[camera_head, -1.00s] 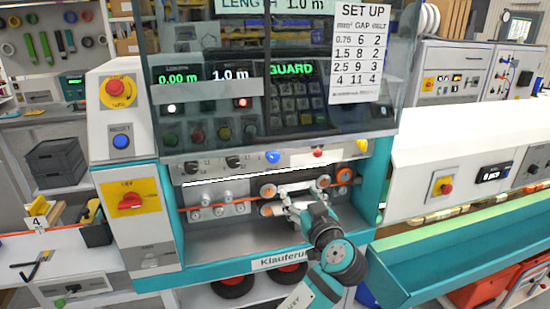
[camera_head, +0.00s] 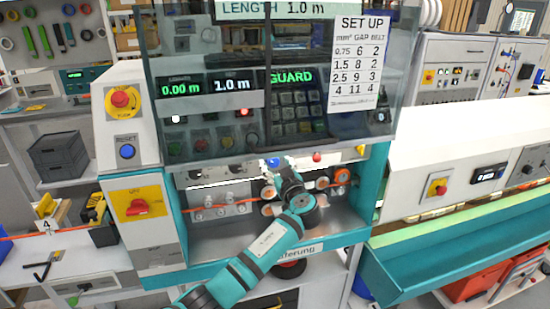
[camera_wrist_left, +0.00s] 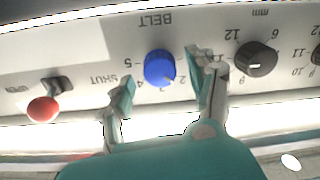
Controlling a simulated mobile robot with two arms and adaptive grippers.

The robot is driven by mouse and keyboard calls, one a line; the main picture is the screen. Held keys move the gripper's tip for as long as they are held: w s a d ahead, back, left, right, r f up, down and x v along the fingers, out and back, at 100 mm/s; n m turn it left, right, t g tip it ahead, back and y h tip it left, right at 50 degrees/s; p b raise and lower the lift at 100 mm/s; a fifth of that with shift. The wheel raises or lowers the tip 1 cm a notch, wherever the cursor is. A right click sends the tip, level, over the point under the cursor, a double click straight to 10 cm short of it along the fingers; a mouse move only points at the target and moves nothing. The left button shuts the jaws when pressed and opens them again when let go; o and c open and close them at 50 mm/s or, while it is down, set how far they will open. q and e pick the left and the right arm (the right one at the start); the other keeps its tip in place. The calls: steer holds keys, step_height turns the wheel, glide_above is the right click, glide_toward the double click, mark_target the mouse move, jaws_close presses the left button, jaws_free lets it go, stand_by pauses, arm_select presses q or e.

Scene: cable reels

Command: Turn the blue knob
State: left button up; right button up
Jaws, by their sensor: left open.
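The blue knob (camera_wrist_left: 160,67) shows upside down in the left wrist view, on a pale panel with the word BELT and a number scale. A small pale pointer mark is on its lower right. My left gripper (camera_wrist_left: 163,84) is open, with one finger on each side of the knob and gaps visible to both; how deep the fingers reach is unclear. In the head view the gripper (camera_head: 275,174) is just below the blue knob (camera_head: 274,161), which it partly covers. My right gripper is not in view.
In the left wrist view, a red ball lever (camera_wrist_left: 43,109) marked OPEN and SHUT is left of the knob, and a black knob (camera_wrist_left: 257,59) is close on the right. In the head view, a clear guard (camera_head: 230,130) hangs above the panel, and orange rollers (camera_head: 341,176) lie below it.

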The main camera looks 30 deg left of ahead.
arm_select(q)
steer(key=shift+w+a, duration=0.35)
steer(key=shift+a, duration=0.2)
